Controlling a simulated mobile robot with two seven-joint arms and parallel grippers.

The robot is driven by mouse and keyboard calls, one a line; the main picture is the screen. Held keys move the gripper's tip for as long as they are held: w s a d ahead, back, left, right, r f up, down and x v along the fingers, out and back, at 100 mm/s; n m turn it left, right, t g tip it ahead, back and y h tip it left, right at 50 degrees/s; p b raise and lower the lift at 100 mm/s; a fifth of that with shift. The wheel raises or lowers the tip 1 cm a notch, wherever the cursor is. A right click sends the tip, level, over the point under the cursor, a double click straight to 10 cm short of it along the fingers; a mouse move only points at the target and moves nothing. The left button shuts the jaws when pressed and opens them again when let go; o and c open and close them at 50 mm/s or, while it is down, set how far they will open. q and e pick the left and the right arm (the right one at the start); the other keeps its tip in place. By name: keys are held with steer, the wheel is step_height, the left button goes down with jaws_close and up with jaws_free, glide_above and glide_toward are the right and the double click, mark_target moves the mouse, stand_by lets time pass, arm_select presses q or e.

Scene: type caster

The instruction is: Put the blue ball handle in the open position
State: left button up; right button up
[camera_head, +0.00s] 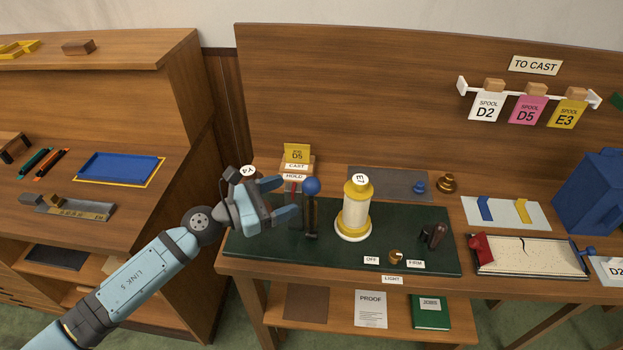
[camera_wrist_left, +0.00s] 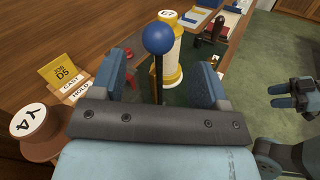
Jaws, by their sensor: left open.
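The blue ball handle (camera_head: 312,186) tops a dark, roughly upright lever on the green mat (camera_head: 270,258). My left gripper (camera_head: 286,198) is open and empty, just left of the lever in the head view. In the left wrist view the blue ball (camera_wrist_left: 158,38) and its dark shaft show between the two spread fingers (camera_wrist_left: 164,80), touching neither as far as I can see. CAST (camera_head: 296,167) and HOLD (camera_head: 294,177) labels stand behind the lever. No label reading open is legible. My right gripper (camera_wrist_left: 290,95) shows at the right of the wrist view, fingers apart and empty.
A yellow-and-white E7 spool (camera_head: 355,212) stands right of the lever. A Y4 spool (camera_wrist_left: 34,122) is close to my left gripper. A small brass knob (camera_head: 396,257) sits between OFF and FIRM labels at the mat's front. The wooden back panel rises behind.

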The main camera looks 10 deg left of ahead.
mark_target(303, 189)
arm_select(q)
steer(key=p+x, duration=0.1)
steer(key=x, duration=0.6)
steer(key=shift+w+d, duration=0.15)
steer(key=shift+w, duration=0.05)
steer(key=shift+f, duration=0.1)
steer(key=c, duration=1.3)
